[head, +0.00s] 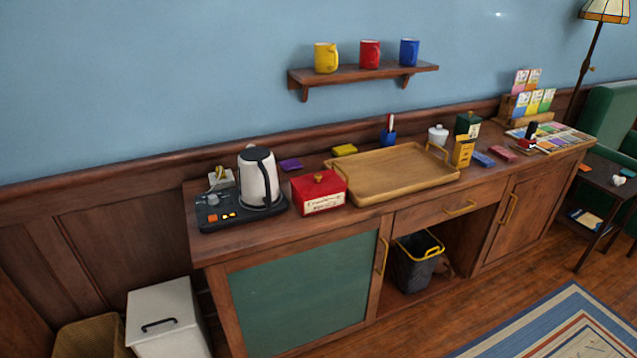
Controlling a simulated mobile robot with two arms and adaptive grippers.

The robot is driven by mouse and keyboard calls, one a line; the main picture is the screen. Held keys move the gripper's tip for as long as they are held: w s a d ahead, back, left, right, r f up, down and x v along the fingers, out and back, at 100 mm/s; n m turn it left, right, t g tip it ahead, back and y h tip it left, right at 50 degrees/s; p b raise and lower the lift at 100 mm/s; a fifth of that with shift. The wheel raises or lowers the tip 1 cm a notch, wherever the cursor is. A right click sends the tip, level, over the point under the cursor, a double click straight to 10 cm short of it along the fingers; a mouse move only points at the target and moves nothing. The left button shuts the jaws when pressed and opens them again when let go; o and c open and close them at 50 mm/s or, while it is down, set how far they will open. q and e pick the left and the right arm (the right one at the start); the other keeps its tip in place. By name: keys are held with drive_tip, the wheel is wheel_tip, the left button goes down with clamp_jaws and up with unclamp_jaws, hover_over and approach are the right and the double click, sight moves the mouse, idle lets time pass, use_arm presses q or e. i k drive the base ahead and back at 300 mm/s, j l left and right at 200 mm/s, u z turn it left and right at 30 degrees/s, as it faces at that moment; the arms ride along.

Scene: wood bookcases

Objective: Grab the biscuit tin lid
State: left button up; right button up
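A red biscuit tin (322,196) with a cream label on its front stands on the wooden sideboard. Its red lid (318,183) is on top and has a small gold-coloured knob. The tin is between the kettle and the wooden tray, close to the tray's left end. Neither of my grippers shows in the head view, so their state is hidden.
A white and black kettle (259,178) on a dark base stands left of the tin. A wooden tray (395,187) lies to its right. The sideboard (215,244) has a narrow bare strip along its front edge. Mugs stand on a wall shelf (352,74) above.

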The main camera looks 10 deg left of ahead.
sight(316, 184)
drive_tip(key=u, duration=0.4)
drive_tip(key=i+l+u, duration=0.15)
drive_tip(key=l+u, duration=0.2)
drive_tip(key=i+l+u, duration=0.1)
drive_tip(key=l+u, duration=0.2)
drive_tip(key=i+l+u, duration=0.1)
drive_tip(key=l+u, duration=0.25)
drive_tip(key=j, duration=0.1)
